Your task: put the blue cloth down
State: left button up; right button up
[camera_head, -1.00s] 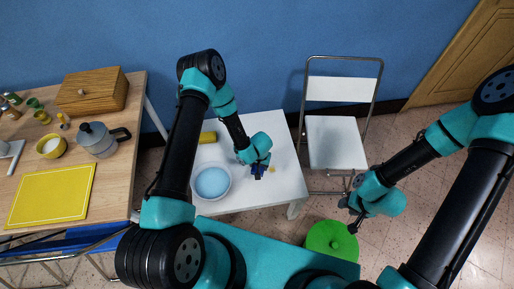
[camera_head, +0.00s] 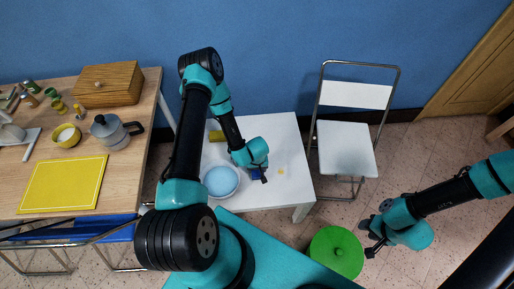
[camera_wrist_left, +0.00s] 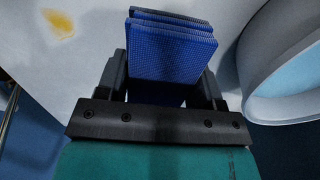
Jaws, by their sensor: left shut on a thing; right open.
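The blue cloth (camera_wrist_left: 172,50) is a folded dark-blue stack between the fingers of my left gripper (camera_wrist_left: 170,85) in the left wrist view. My left gripper (camera_head: 258,176) is shut on it, low over the white table (camera_head: 280,135); the cloth (camera_head: 254,174) is mostly hidden by the gripper in the head view. I cannot tell whether the cloth touches the table. My right gripper (camera_head: 369,238) is open and empty, off to the right near the green round lid (camera_head: 336,253).
A white bowl with blue inside (camera_head: 221,181) stands just left of the cloth. A yellow stain (camera_head: 281,171) lies on the table to its right. A yellow block (camera_head: 216,136) sits further back. A white folding chair (camera_head: 346,150) stands to the right. The table's right part is clear.

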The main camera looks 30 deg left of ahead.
pick_arm(q)
jog(key=w+a, duration=0.2)
jog(key=w, duration=0.2)
jog(key=w+a+f, duration=0.1)
jog(key=w+a, duration=0.2)
jog(key=w, duration=0.1)
jog(key=w+a, duration=0.3)
jog(key=w, duration=0.2)
jog(key=shift+f, duration=0.25)
jog(key=shift+w, duration=0.2)
jog(key=shift+w+a+f, duration=0.1)
jog(key=shift+f, duration=1.65)
jog(key=shift+f, duration=0.15)
jog(key=o, duration=1)
jog(key=shift+c, duration=0.2)
